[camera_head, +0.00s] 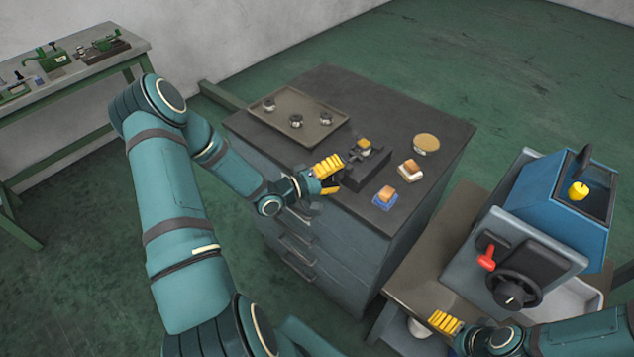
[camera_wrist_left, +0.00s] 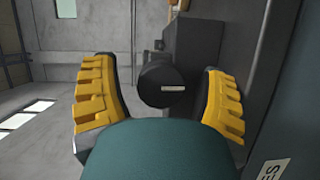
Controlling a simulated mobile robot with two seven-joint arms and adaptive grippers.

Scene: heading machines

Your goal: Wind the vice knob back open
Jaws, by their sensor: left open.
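The vice (camera_head: 367,168) is a dark block on the cabinet's top, near its front edge, with a small wood-coloured piece (camera_head: 364,143) at its jaws. In the left wrist view the vice knob (camera_wrist_left: 163,86) is a black round cap with a pale mark lying level across it. My left gripper (camera_head: 332,176) is open, with one yellow finger on each side of the knob. I see a gap on both sides of it in the left wrist view. My right gripper (camera_head: 446,323) is low at the right, by the machine's bench; its jaw opening is not clear.
On the cabinet (camera_head: 320,100) are a tray (camera_head: 318,132) with dark round parts, a round tan-topped item (camera_head: 426,143), and wood-coloured blocks on a white base (camera_head: 410,172) and a blue base (camera_head: 385,200). A blue machine (camera_head: 565,195) with a black handwheel (camera_head: 514,288) stands at right.

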